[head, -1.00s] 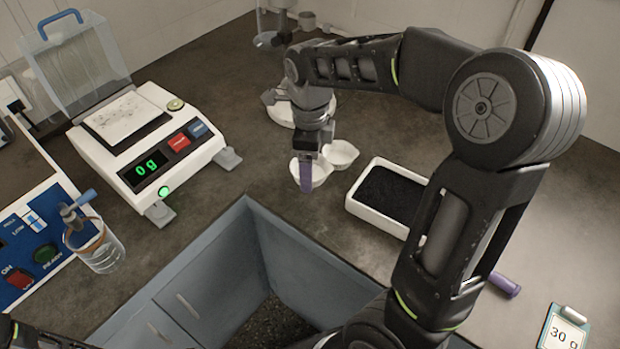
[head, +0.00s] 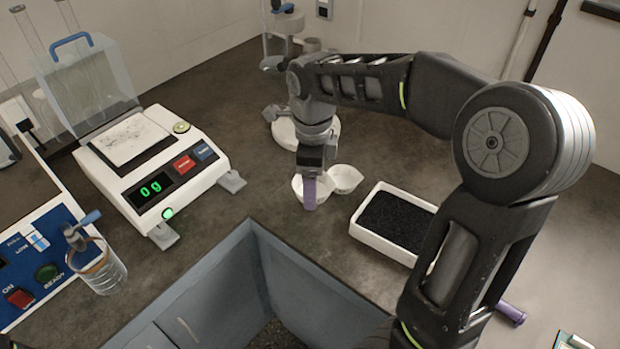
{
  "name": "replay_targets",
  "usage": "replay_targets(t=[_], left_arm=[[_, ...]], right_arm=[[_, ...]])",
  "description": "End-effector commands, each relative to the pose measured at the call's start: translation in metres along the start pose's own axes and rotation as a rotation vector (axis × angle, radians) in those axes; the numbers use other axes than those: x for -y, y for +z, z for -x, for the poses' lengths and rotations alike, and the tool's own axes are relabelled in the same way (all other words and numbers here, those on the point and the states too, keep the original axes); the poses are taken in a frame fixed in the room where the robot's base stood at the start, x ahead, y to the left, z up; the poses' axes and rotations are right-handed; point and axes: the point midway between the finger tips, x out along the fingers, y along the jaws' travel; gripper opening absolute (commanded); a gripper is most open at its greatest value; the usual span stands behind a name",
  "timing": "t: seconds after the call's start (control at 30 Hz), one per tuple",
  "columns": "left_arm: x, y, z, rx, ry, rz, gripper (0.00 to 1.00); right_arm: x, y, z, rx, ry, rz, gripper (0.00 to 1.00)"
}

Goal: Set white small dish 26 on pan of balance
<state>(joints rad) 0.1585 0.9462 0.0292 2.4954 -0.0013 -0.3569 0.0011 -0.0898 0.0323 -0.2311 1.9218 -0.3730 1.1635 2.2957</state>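Two small white dishes stand close together on the dark bench in the head view, a left dish (head: 297,190) and a right dish (head: 346,178). No number is readable on either. My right gripper (head: 310,190) points down at the left dish, and a purple finger-like part overlaps its near side. Whether the fingers are apart or closed on the dish rim is hidden. The balance (head: 170,190) stands at the left and reads 0 g. Its flat pan (head: 128,137) looks empty. My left gripper is out of view.
A clear cover (head: 85,80) with a blue handle stands behind the balance. A white tray of black grains (head: 402,222) lies right of the dishes. A beaker (head: 98,268) stands by the blue control panel (head: 38,258). Bare bench lies between balance and dishes.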

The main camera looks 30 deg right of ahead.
Motion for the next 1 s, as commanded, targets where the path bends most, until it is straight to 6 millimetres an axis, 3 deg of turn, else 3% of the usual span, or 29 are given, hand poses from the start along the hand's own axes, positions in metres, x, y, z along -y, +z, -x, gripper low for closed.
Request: replay_targets(t=[0.17, 0.27, 0.7, 0.83, 1.0], left_arm=[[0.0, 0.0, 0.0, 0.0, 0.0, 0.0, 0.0], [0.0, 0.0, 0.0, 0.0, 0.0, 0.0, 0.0], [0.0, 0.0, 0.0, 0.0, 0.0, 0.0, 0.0], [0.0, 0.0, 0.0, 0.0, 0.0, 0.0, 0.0], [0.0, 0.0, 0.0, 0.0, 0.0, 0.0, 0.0]], right_arm=[[0.004, 0.018, -0.006, -0.009, -0.004, 0.268, 0.33], [0.006, 0.036, -0.012, -0.016, -0.004, 0.527, 0.33], [0.001, 0.135, -0.053, -0.01, 0.003, 1.935, 0.33], [-0.003, 0.151, -0.061, -0.002, 0.001, 2.172, 0.33], [-0.005, 0.158, -0.065, 0.002, -0.001, 2.291, 0.33]])
